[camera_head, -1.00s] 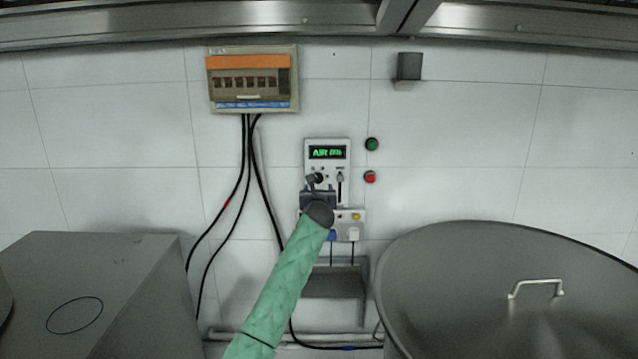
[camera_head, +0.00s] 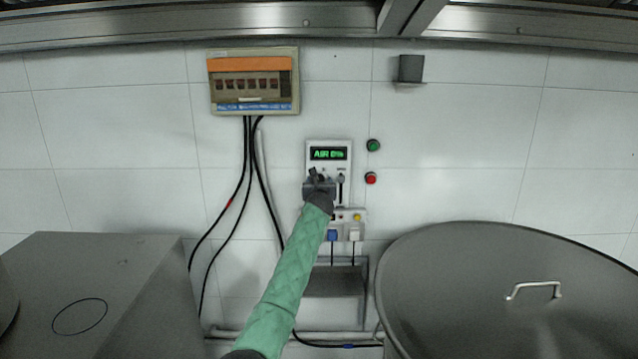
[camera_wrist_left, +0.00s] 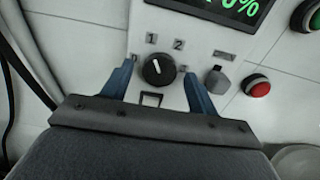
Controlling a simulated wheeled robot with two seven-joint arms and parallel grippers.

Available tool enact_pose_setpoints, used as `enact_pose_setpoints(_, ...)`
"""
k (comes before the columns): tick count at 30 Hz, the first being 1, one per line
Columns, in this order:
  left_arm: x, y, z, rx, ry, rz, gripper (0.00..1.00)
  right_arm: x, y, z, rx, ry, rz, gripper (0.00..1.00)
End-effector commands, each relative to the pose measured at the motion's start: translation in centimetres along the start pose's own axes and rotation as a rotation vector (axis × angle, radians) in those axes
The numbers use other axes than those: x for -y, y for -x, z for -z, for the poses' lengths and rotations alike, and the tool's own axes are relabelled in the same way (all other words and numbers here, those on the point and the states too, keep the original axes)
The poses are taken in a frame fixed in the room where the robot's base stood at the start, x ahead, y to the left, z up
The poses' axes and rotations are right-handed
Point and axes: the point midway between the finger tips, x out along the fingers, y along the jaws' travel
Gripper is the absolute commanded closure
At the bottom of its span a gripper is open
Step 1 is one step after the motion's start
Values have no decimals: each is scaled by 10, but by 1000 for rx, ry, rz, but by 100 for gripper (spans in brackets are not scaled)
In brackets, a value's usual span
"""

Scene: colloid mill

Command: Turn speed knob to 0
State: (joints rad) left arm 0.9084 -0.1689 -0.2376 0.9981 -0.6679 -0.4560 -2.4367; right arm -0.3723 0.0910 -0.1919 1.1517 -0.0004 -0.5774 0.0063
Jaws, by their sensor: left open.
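The speed knob (camera_wrist_left: 158,70) is a round black dial with a white pointer line, on a white control panel (camera_head: 342,146). In the left wrist view its pointer tilts up and slightly left, below the marks 1 and 2. My left gripper (camera_wrist_left: 170,80) is open, with one blue finger on each side of the knob and gaps between. In the head view the left gripper (camera_head: 317,180) is in front of the panel and hides the knob. My right gripper is not in view.
A grey toggle (camera_wrist_left: 217,79) is close to the right finger. A green button (camera_head: 373,146) and a red button (camera_head: 371,178) are right of the panel. A breaker box (camera_head: 252,80) with hanging black cables is at upper left. A large grey vessel (camera_head: 480,290) stands at lower right.

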Motion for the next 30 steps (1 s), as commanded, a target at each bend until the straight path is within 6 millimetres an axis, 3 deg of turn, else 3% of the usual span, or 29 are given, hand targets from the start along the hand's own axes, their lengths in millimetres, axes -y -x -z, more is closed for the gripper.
enact_pose_setpoints(7,0,0,0,0,0,0,41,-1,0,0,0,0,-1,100)
enact_pose_setpoints(14,0,0,0,0,0,-1,85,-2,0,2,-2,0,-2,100)
enact_pose_setpoints(23,-1,-1,1,0,28,-1,85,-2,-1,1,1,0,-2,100)
enact_pose_setpoints(30,-1,-1,1,1,151,-2,85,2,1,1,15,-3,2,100)
